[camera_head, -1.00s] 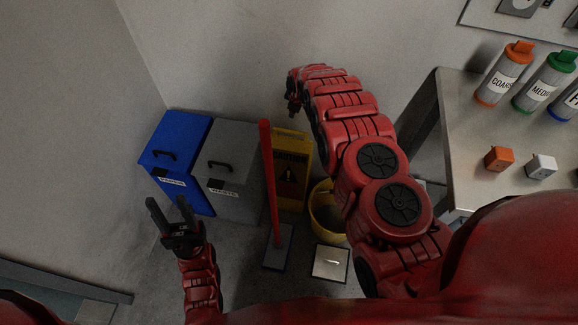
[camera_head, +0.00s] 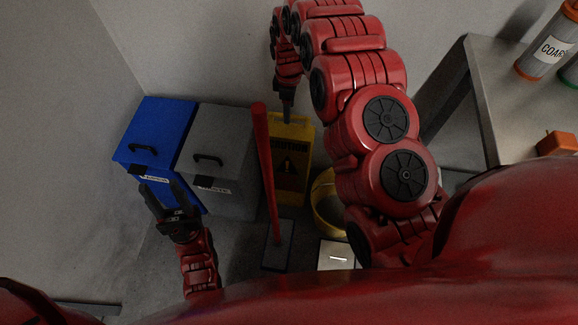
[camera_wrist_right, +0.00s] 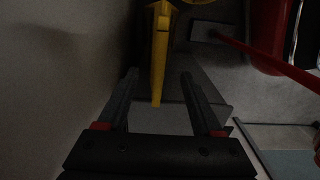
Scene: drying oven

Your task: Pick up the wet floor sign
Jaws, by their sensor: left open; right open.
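The yellow wet floor sign (camera_head: 290,165) stands against the back wall, with a black "CAUTION" text and warning triangle on its face. My right gripper (camera_head: 287,112) is right above its top edge in the head view. In the right wrist view the sign (camera_wrist_right: 160,50) appears edge-on, its upper end reaching between the two open fingers of my right gripper (camera_wrist_right: 160,85). The fingers look apart from it on both sides. My left gripper (camera_head: 160,195) is open and empty, low at the left in front of the bins.
A blue bin (camera_head: 155,135) and a grey bin (camera_head: 220,145) stand left of the sign. A red-handled tool (camera_head: 266,170) leans upright before it. A yellow bucket (camera_head: 325,205) is at its right. A table (camera_head: 480,80) stands at the right.

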